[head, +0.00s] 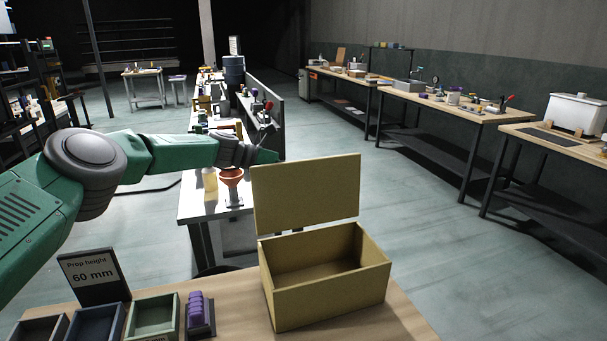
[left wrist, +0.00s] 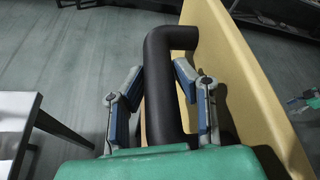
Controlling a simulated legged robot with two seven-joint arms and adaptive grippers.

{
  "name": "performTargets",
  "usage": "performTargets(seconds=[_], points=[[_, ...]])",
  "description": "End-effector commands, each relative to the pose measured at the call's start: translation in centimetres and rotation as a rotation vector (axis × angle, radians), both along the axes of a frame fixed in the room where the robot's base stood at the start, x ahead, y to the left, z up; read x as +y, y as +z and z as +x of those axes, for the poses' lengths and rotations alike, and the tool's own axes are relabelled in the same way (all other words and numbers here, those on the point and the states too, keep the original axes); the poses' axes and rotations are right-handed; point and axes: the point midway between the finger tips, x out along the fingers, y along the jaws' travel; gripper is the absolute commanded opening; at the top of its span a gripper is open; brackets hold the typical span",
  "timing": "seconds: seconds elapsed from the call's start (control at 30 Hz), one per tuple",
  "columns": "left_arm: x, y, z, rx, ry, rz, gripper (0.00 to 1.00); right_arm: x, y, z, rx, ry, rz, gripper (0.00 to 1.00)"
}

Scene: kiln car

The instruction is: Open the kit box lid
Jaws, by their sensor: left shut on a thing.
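The kit box (head: 325,295) is a yellow-tan open-topped box on the near table, and its inside looks empty. Its lid (head: 306,194) stands about upright at the box's back edge. My left gripper (head: 264,156) reaches in from the left to the far side of the lid, and its fingers are hidden there. In the left wrist view my left gripper (left wrist: 160,78) is shut on a black bent handle (left wrist: 163,110), with a finger on each side. The handle stands along the face of the lid (left wrist: 240,75). My right gripper does not show.
Small bins (head: 152,315), a purple part on a stand (head: 199,312) and a "Prop height 60 mm" sign (head: 92,276) stand left of the box. Table to the right of the box is bare. A long bench (head: 205,208) lies beyond.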

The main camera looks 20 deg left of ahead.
Motion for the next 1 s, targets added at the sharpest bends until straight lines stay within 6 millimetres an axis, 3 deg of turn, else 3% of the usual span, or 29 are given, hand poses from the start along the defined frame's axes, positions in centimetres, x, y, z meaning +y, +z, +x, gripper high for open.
performTargets(seconds=[0.33, 0.37, 0.4, 0.43, 0.77, 1.0], points=[[0.2, 0.0, 0.1, -0.002, 0.004, 0.004, 0.0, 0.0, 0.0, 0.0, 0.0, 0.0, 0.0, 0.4], [0.2, 0.0, 0.1, -0.002, 0.004, 0.004, 0.28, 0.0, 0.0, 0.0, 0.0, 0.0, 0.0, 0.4], [0.2, 0.0, 0.1, -0.002, 0.004, 0.004, 0.42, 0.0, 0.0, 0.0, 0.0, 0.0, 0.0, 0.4], [0.2, 0.0, 0.1, -0.002, 0.004, 0.003, 0.44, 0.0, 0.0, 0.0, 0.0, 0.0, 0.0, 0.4], [0.3, 0.2, 0.0, -0.003, 0.002, 0.002, 0.44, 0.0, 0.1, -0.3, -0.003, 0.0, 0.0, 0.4], [3.3, 1.4, -1.3, -0.002, 0.004, 0.001, 0.44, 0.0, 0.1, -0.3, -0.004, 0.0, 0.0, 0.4]])
